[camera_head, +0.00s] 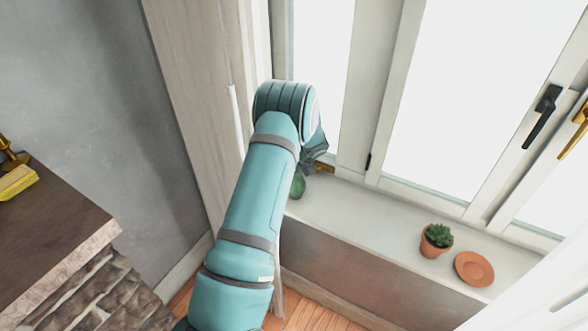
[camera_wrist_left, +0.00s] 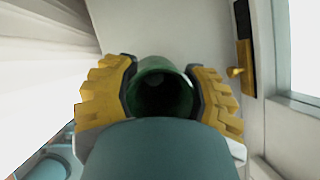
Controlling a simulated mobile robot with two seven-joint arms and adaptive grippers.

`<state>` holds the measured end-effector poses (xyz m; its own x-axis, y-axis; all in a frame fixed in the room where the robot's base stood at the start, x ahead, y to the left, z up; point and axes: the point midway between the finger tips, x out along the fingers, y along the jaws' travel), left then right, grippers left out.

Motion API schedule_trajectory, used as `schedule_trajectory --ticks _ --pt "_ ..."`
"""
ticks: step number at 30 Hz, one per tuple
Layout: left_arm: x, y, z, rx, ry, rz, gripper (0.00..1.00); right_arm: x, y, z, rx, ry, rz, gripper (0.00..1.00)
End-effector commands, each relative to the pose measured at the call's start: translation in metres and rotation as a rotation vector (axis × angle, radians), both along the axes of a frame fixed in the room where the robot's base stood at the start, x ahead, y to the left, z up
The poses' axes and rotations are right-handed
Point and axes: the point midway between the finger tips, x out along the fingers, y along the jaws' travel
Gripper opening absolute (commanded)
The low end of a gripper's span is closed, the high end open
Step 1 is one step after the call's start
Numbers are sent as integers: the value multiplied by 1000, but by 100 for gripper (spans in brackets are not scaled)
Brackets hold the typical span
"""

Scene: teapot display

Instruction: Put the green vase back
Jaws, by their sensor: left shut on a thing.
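The green vase (camera_head: 298,185) shows only in part in the head view, at the left end of the window sill, mostly hidden behind my left arm. In the left wrist view the vase (camera_wrist_left: 163,68) shows its round, dark open mouth between two yellow fingers. My left gripper (camera_wrist_left: 163,92) is shut on the vase, with one finger on each side of it. In the head view the left gripper (camera_head: 318,168) is mostly hidden by my wrist. I cannot tell whether the vase's base touches the sill. My right gripper is not in view.
The white window sill (camera_head: 355,215) is clear in its middle. A potted succulent (camera_head: 436,240) and a terracotta saucer (camera_head: 474,268) stand at its right. Window frames rise close behind my gripper, and a wall is at left. A brown-topped stone ledge (camera_head: 60,235) is at far left.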

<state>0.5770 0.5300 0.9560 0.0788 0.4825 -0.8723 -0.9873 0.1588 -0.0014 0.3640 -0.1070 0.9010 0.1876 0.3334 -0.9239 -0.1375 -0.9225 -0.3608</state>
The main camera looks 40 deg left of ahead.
Motion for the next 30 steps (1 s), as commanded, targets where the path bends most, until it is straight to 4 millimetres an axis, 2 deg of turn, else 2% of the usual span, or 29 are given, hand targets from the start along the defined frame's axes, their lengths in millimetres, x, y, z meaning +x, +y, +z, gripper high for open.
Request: schedule_trajectory --ticks 5,6,8,9,20,25,30 --pt "0 0 -3 0 0 0 6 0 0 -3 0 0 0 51" --pt "0 0 -4 0 0 0 59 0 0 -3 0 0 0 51" --pt "0 0 -3 0 0 0 80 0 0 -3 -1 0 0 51" --pt "0 0 -3 0 0 0 86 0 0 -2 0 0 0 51" --pt "0 0 0 0 0 0 86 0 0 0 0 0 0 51" --pt "-1 -10 19 0 -2 -1 86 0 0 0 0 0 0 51" --pt "-3 -27 50 -1 -3 -2 86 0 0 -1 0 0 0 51"
